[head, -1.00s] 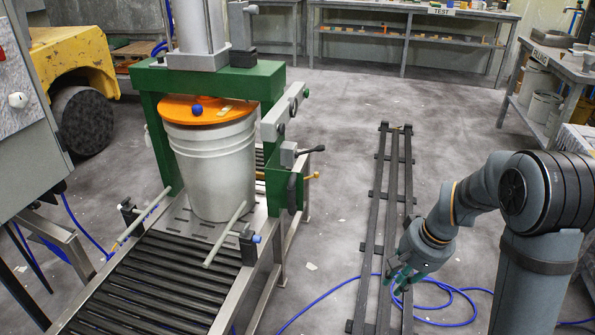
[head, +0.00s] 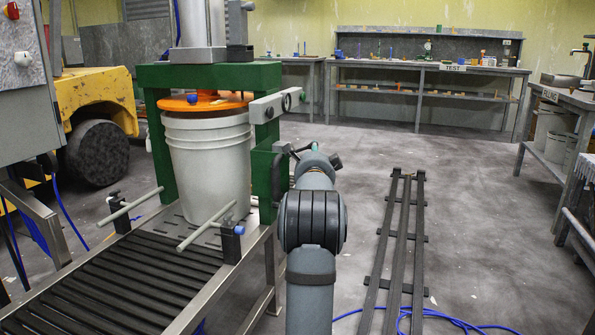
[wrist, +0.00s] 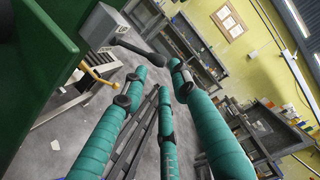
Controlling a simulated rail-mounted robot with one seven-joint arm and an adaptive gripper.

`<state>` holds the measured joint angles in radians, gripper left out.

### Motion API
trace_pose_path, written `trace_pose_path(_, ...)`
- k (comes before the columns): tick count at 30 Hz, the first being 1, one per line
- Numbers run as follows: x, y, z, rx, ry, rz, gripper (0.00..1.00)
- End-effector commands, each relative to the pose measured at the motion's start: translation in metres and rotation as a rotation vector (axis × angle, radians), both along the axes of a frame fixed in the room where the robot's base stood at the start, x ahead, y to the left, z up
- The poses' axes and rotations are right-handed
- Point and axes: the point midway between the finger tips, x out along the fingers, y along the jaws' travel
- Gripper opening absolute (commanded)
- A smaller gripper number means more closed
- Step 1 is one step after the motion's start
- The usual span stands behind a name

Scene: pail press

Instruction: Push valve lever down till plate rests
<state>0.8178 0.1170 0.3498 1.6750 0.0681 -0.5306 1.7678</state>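The valve lever (wrist: 138,51) is a dark handle on a grey valve block (wrist: 103,27) at the green press frame (head: 225,75). In the wrist view it sticks out to the right and slightly down, its end just past my fingertips. My gripper (wrist: 157,78) has teal fingers, spread open with nothing between them. In the head view my own arm mostly hides the gripper and lever. The orange plate (head: 225,104) is at the top of the white pail (head: 210,165); I cannot tell whether it touches the rim.
A yellow handle (wrist: 95,74) is below the valve block. The pail stands in the press on a roller conveyor (head: 110,275). Floor rails (head: 397,240) and a blue hose (head: 450,320) lie right of my arm. Benches (head: 430,68) line the back wall.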

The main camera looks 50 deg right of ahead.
Motion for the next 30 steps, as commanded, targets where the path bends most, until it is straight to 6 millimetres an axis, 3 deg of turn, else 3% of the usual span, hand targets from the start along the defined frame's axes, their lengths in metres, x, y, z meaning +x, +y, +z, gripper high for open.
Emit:
trace_pose_path(9, 0.027, -0.033, 0.007, 0.003, 0.005, 0.002, 0.28)
trace_pose_path(18, 0.042, -0.053, 0.001, -0.001, 0.001, -0.001, 0.30)
trace_pose_path(30, 0.035, -0.057, 0.006, -0.008, -0.005, -0.011, 0.09)
